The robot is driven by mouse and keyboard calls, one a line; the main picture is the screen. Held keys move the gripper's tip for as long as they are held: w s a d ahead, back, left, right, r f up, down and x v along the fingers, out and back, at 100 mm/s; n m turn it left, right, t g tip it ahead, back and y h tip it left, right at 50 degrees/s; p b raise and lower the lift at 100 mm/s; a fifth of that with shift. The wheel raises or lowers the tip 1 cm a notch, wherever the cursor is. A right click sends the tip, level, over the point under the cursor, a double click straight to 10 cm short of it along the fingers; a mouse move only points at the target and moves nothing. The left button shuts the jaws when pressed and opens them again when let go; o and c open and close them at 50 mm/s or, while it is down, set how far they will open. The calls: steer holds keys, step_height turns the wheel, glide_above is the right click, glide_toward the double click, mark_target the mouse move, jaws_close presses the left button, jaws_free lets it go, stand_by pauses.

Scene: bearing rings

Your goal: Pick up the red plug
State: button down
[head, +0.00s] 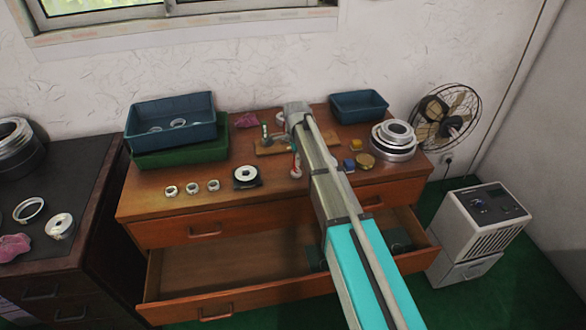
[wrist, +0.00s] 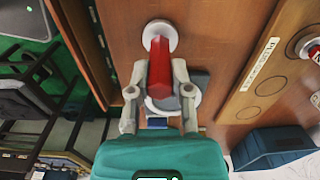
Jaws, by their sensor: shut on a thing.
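The red plug (wrist: 160,62) is in the wrist view, a red bar between the two fingers of my gripper (wrist: 159,74). My gripper is shut on it. A pale round piece (wrist: 160,32) shows at its far end and a pale round part (wrist: 158,104) at its near end, partly hidden by the fingers. In the head view, a small bit of red and white (head: 296,171) shows beside my arm, above the front of the dresser top (head: 225,205); my arm hides most of the gripper. I cannot tell whether the plug touches the wood.
A labelled wooden board (wrist: 262,75) with round marks lies right of the gripper in the wrist view. A blue tray (head: 172,110) stands on a green one (head: 185,155) at left. Small rings (head: 192,187), a black block (head: 246,178) and stacked steel rings (head: 394,140) flank my arm. The lower drawer (head: 225,280) is open.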

steer(key=shift+r, duration=0.15)
step_height(320, 180, up, 2)
steer(key=p, duration=0.2)
steer(key=shift+r+p, duration=0.25)
steer(key=shift+p, duration=0.15)
steer(key=s+d+r+p, duration=0.2)
steer(key=s+r+p, duration=0.3)
steer(key=s, duration=0.1)
steer(key=s+d+r+p, duration=0.2)
steer(key=s+r+p, duration=0.3)
steer(key=s, duration=0.2)
steer(key=shift+d, duration=0.3)
steer(key=shift+s+r, duration=0.1)
